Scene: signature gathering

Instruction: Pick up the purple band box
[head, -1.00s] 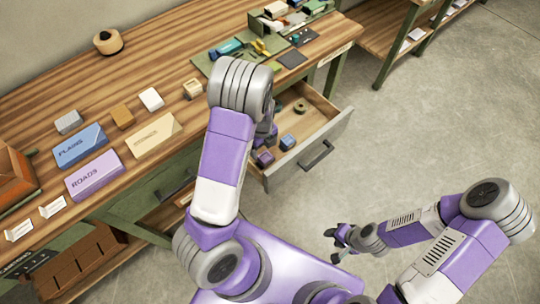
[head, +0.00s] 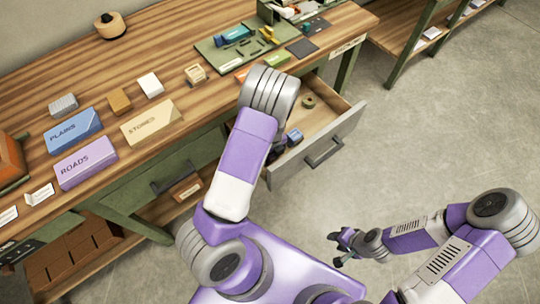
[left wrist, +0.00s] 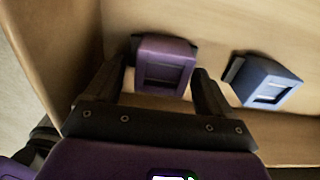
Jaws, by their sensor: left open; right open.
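The purple band box (left wrist: 165,66) lies in the open drawer, near a side wall. In the left wrist view it sits between the two fingers of my left gripper (left wrist: 155,85), which is open around it. I cannot tell whether the fingers touch it. A blue band box (left wrist: 262,80) lies just to the right of the gripper; it also shows in the head view (head: 294,134). In the head view my left arm hides the purple box and most of the left gripper. My right gripper (head: 343,243) is open and empty above the floor.
The drawer's front (head: 330,142) stands out from the workbench (head: 210,95). A dark round roll (head: 308,102) lies further back in it. ROADS (head: 86,163), PLAINS (head: 74,136) and STONED-like (head: 151,122) labelled boxes stand on the bench.

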